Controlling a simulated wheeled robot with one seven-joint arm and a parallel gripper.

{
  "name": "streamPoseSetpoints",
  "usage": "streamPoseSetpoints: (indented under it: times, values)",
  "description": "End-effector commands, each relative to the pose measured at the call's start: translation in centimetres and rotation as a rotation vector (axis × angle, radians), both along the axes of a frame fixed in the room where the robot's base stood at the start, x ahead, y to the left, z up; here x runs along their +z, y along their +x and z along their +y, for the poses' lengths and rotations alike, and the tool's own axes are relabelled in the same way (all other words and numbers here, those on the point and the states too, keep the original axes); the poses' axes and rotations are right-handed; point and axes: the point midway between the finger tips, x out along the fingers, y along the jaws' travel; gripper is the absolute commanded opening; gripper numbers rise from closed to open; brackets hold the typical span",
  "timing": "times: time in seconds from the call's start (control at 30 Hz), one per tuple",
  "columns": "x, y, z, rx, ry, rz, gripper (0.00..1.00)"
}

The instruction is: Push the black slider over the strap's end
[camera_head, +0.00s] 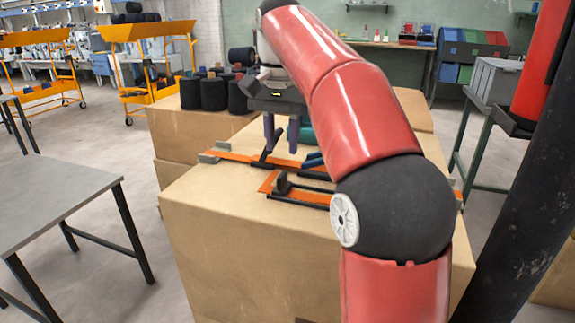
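My gripper (280,145) hangs fingers down over the cardboard box top (225,190). Its two dark fingers stand apart with a gap between them, and nothing shows held. An orange strap (232,155) lies across the box top, its left end by a grey metal block (212,156). Thin black pieces (265,160) lie by the strap below the fingers. In front, an orange plate (268,183) carries a black upright piece (283,183) and a black bar (305,201). I cannot tell which black part is the slider. My red arm hides much of the right side.
Several dark cylinders (214,94) stand on a box behind. A teal object (306,135) and a blue object (313,160) lie near the gripper's right. A grey table (50,205) stands left. The box top's front left is bare.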

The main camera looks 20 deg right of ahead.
Motion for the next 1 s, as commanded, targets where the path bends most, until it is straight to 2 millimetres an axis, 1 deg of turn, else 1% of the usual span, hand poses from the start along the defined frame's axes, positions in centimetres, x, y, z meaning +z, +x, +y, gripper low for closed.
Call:
streamPoseSetpoints:
  times: [0.03, 0.2, 0.3, 0.4, 0.53, 0.77, 0.87, 1.0]
  values:
    - [-1.0, -0.1, 0.0, 0.0, 0.0, 0.004, 0.31]
    - [-3.9, -0.1, -0.1, 0.0, -0.001, 0.002, 0.31]
    - [-5.3, -0.1, 0.0, 0.002, -0.001, 0.001, 0.31]
    - [-6.3, -0.1, 0.0, 0.002, 0.0, 0.0, 0.31]
    - [-6.8, -0.1, 0.0, 0.003, 0.0, -0.001, 0.31]
    - [-6.9, -0.1, 0.0, 0.003, 0.0, -0.001, 0.31]
    - [-6.9, -0.1, 0.0, 0.003, 0.0, -0.001, 0.2]
    - [-6.9, -0.1, 0.0, 0.003, 0.0, -0.001, 0.02]
